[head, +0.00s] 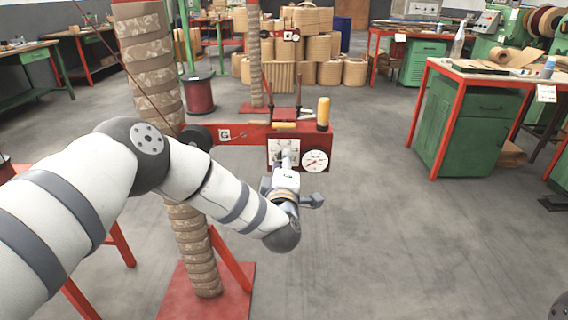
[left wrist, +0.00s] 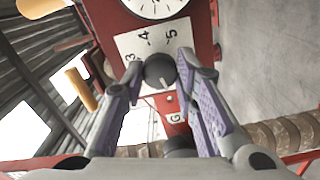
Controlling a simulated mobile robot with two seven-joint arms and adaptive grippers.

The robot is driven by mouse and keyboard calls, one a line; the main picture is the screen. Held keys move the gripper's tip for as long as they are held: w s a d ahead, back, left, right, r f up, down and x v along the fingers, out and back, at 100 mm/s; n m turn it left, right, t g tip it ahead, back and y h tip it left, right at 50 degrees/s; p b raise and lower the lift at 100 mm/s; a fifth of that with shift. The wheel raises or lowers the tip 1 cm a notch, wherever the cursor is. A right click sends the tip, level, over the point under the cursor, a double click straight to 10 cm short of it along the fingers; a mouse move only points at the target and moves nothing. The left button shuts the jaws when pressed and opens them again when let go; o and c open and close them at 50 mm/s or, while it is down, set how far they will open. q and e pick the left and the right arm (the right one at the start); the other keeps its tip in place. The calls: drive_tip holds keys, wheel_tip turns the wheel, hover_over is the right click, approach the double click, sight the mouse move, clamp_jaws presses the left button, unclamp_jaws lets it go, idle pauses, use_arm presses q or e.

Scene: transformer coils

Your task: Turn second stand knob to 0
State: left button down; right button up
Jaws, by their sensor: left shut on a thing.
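A red stand box (head: 258,132) is mounted by a wrapped post, with a yellow cylinder on top. Its front has a white dial plate (head: 272,152) and a round white gauge. In the left wrist view the plate (left wrist: 130,43) shows the numbers 3, 4 and 5, and the dark round knob (left wrist: 158,70) has a light mark on its lower part. My left gripper (left wrist: 160,72) has its fingers on either side of this knob, shut on it. In the head view my left gripper (head: 286,160) is at the plate and hides the knob. My right gripper is not in view.
A round gauge (head: 315,161) sits right beside the plate. The wrapped post (head: 190,235) stands on a red base left of my gripper. Another post (head: 254,60) stands behind. A green cabinet bench (head: 468,130) is at the right. The floor between is clear.

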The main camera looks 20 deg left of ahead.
use_arm(q)
drive_tip(key=n, duration=0.4)
drive_tip(key=shift+n, duration=0.3)
idle(0.4)
drive_tip(key=c, duration=1.3)
unclamp_jaws()
drive_tip(key=v, duration=1.2)
